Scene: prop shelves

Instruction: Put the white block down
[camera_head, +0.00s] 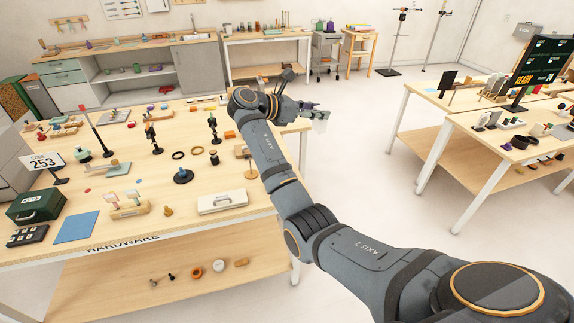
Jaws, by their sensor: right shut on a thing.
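My right arm reaches in from the lower right across the right end of the hardware table (235,232). My right gripper (312,110) points to the right, just past the table's right edge. It is shut on the white block (320,125), which hangs at the fingertips over the floor, clear of any surface. The block is small and pale, and the fingers partly cover it. My left gripper is not in view.
A white case (222,201), a black round stand (183,176), a green box (36,204) and a blue mat (76,227) lie on the hardware table. Another table (425,93) with many props stands to the right. Open floor (350,185) lies between the tables.

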